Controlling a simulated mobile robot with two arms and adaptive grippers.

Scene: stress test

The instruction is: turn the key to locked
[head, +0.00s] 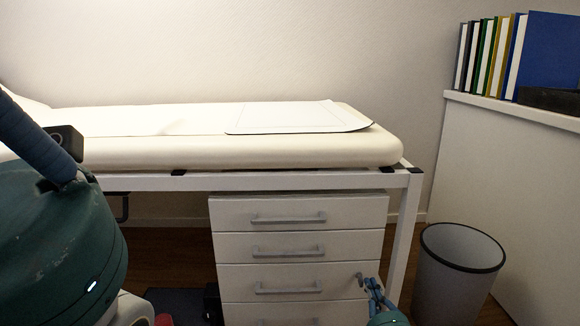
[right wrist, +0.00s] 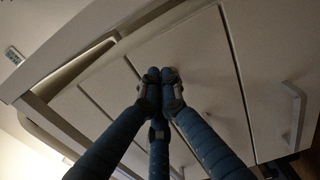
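A white drawer cabinet (head: 230,217) stands under the padded table, with grey bar handles on its drawers. My right gripper (head: 366,281), with blue fingers, is at the right edge of a lower drawer front. A small grey part (head: 359,275) shows at its fingertips; I cannot tell whether it is the key, the lock or a finger pad. In the right wrist view the fingertips (right wrist: 161,76) are drawn close together against the white front. They hide what is between them, so the key and its angle cannot be made out. My left gripper is out of view.
A padded table (head: 270,152) on a white frame stands over the cabinet, its leg (head: 405,235) just right of my right gripper. A grey bin (head: 455,285) stands further right. Books (head: 545,60) stand on a white side unit (head: 510,160).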

